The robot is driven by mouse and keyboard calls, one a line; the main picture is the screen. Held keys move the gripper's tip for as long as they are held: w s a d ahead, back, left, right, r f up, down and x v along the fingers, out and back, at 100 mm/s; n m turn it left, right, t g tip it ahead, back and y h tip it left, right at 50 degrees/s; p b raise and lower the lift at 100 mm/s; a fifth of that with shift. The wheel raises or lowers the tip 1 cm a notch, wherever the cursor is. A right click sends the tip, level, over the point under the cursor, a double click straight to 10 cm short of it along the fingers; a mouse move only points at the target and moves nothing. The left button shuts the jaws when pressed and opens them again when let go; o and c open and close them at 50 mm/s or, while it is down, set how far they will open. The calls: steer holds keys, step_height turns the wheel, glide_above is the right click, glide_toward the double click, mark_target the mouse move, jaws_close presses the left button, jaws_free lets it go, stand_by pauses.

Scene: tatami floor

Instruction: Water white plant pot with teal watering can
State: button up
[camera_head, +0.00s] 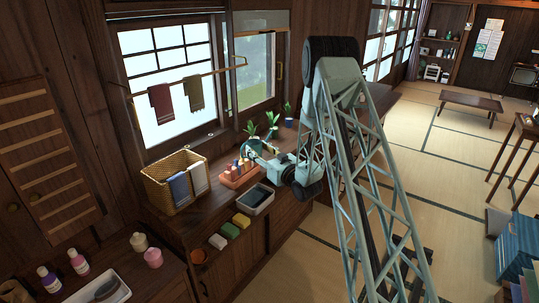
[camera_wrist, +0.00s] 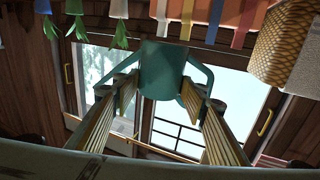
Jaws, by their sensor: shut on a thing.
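My gripper (camera_wrist: 160,92) is shut on the teal watering can (camera_wrist: 163,70), with a finger on each side of it in the wrist view. In the head view my gripper (camera_head: 267,158) is over the wooden counter, close to the potted plants; the can is hard to tell apart from my arm there. The wrist view is upside down. A pale, whitish plant pot (camera_wrist: 118,8) with green leaves is at its top edge, partly cut off. Its plant (camera_head: 253,128) shows in the head view, with the pot largely hidden.
A green pot (camera_wrist: 74,6) and a blue pot (camera_wrist: 43,6) stand beside the pale one. A window with hanging towels (camera_head: 160,102) is behind.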

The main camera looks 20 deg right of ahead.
steer(key=s+a+r+m+h, duration=0.1)
steer(key=a+r, duration=0.4)
steer(key=a, duration=0.5)
steer(key=s+a+r+h, duration=0.2)
steer(key=s+a+r, duration=0.2)
steer(key=a, duration=0.5)
steer(key=shift+s+a+r+m, duration=0.25)
steer(key=shift+a+r+m, duration=0.15)
steer(key=shift+r, duration=0.85)
steer(key=shift+w, duration=0.15)
